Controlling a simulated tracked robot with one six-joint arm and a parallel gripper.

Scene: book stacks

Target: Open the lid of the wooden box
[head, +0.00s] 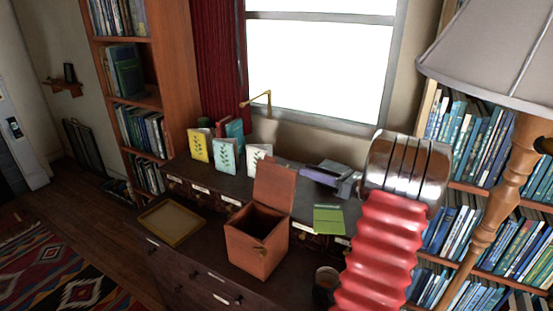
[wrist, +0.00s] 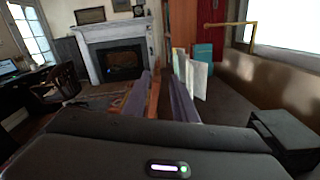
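The wooden box (head: 256,246) is reddish brown and stands on the dark desk. Its lid (head: 275,186) is raised, standing roughly upright at the back edge, and the dark inside shows. A small clasp is on the box's front. My gripper (head: 310,172) is just right of the raised lid, with its fingers pointing left. In the wrist view the two fingers (wrist: 160,80) are apart. A narrow orange-brown wooden strip (wrist: 154,98), apparently the lid seen edge-on, shows between them, close to the left finger. Whether they touch is unclear.
A shallow tray (head: 172,222) lies left of the box. Yellow, pale and teal books (head: 226,153) stand behind it. A green booklet (head: 328,219) lies right of the box, with a dark cup (head: 326,284) nearer the front. A lamp (head: 510,165) stands at the right.

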